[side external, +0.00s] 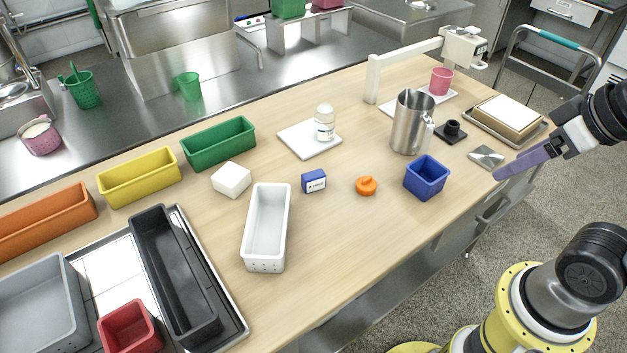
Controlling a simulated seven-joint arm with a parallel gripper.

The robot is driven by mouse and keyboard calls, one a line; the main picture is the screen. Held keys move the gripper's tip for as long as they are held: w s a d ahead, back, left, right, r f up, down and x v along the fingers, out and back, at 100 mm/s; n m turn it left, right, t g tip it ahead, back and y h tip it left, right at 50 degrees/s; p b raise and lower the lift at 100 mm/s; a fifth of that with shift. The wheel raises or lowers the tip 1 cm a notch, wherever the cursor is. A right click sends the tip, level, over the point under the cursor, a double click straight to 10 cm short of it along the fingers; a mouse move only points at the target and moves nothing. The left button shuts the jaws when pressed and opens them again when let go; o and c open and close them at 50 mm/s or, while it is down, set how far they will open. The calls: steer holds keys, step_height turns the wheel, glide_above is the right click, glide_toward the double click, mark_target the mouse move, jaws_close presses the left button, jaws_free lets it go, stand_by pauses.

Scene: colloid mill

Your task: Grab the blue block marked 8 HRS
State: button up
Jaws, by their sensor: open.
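A small blue block (314,181) with a white label on its front stands on the wooden table, right of the long white bin. The print on the label is too small to read with certainty. My gripper (497,177) is at the far right, past the table's right edge, with its purple fingers pointing left. It is open and well apart from the blue block. Nothing shows between the fingers, though one finger largely hides the other.
An orange cap (366,186), a blue bin (426,178) and a steel jug (411,124) stand between block and gripper. The white bin (267,228) is left of the block; a white block (231,180) and white tile (298,142) with a bottle (325,122) lie behind.

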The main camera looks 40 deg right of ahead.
steer(key=w+a+r+m, duration=0.1)
steer(key=w+r+m, duration=0.4)
steer(key=w+m, duration=0.3)
steer(key=w+a+r+m, duration=0.1)
steer(key=w+r+m, duration=0.4)
steer(key=w+m, duration=0.25)
steer(key=m+g, duration=0.5)
steer(key=g, duration=0.1)
glide_above(314, 174)
step_height(314, 174, down, 29)
steer(key=shift+a+r, duration=0.1)
steer(key=shift+a, duration=0.05)
steer(key=shift+n, duration=0.25)
steer(key=shift+f, duration=3.2)
jaws_close()
